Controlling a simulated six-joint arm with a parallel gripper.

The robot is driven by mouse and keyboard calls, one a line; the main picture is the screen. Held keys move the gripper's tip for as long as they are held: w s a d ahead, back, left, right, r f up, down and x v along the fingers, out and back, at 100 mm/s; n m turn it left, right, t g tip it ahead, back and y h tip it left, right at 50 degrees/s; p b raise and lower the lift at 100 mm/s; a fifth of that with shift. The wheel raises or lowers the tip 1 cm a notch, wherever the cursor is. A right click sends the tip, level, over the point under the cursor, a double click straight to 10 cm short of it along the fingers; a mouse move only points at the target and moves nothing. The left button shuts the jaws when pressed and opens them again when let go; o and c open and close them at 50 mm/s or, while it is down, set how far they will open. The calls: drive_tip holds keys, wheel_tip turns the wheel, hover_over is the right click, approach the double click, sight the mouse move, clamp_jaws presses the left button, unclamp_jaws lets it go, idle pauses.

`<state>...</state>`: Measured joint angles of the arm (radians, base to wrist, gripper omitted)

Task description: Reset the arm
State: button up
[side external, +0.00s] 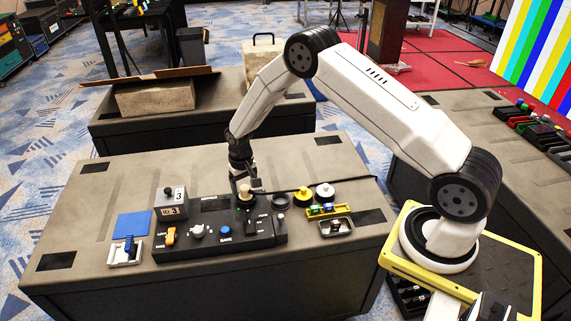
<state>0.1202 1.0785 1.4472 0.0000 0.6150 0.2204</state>
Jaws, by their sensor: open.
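My white arm reaches from its yellow-edged base at the right over the grey table (90,222). My gripper (246,192) points down over the rear right part of a black control panel (270,240). It is open, with its fingers around or just above a pale round knob on the panel; I cannot tell if they touch it. The panel also carries an orange switch (170,236), a white dial (198,231) and a blue button (225,231).
A blue square (133,225) and a small tray with a blue part (125,252) lie at left. At right are round knobs (324,191), a yellow rack (328,211) and a metal tray (336,228). The table's left side is clear.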

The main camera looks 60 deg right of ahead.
drive_tip(key=shift+r, duration=3.2)
drive_tip(key=shift+r, duration=0.1)
drive_tip(key=shift+s+a+r, duration=0.15)
drive_tip(key=shift+s+r, duration=0.1)
drive_tip(key=shift+r, duration=0.15)
drive_tip(key=s+a+r+n+t, duration=0.1)
drive_tip(key=s+r, duration=0.4)
drive_tip(key=s, duration=0.6)
drive_tip(key=s+a+r+n+t, duration=0.1)
drive_tip(key=s+a+r+n, duration=0.2)
drive_tip(key=s, duration=0.8)
wheel_tip(320, 180, up, 4)
drive_tip(key=shift+s+a+f+t, duration=0.25)
drive_tip(key=shift+a+t, duration=0.05)
drive_tip(key=shift+a, duration=0.65)
